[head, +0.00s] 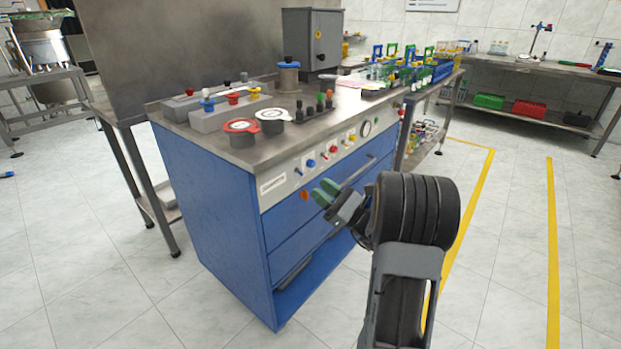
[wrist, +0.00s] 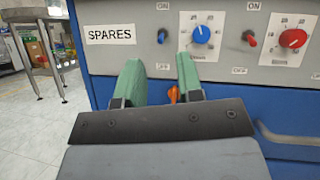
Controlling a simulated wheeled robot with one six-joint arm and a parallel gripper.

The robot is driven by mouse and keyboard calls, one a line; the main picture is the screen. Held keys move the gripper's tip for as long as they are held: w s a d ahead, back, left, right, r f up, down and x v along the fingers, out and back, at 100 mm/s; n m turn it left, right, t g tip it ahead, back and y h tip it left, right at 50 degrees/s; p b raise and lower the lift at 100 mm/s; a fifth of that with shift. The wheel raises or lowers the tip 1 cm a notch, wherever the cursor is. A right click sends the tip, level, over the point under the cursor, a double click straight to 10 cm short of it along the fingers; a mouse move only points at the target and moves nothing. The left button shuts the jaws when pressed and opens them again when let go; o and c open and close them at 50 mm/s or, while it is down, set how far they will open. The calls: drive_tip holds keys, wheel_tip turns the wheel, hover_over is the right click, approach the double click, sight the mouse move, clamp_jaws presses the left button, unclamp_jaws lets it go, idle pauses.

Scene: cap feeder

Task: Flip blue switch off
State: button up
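The small blue switch (wrist: 162,36) is on the grey control panel (wrist: 120,62), between an ON label above and an OFF label below. I cannot tell which way its lever points. It also shows as a tiny spot in the head view (head: 298,171). My gripper (wrist: 160,62) has two green fingers, spread apart with nothing held between them. In the wrist view the fingertips appear just below the switch, one to each side, partly framing the OFF label. In the head view my gripper (head: 325,192) is in front of the blue cabinet, below the panel.
A blue knob (wrist: 202,34) is right of the switch, followed by a red switch (wrist: 250,40) and red knob (wrist: 293,38). A SPARES label (wrist: 110,35) is left. An orange part (wrist: 173,95) shows between the fingers. A drawer handle (head: 358,171) sticks out below the panel.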

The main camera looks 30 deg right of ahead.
drive_tip(key=p+v, duration=0.1)
drive_tip(key=v, duration=0.7)
idle(0.4)
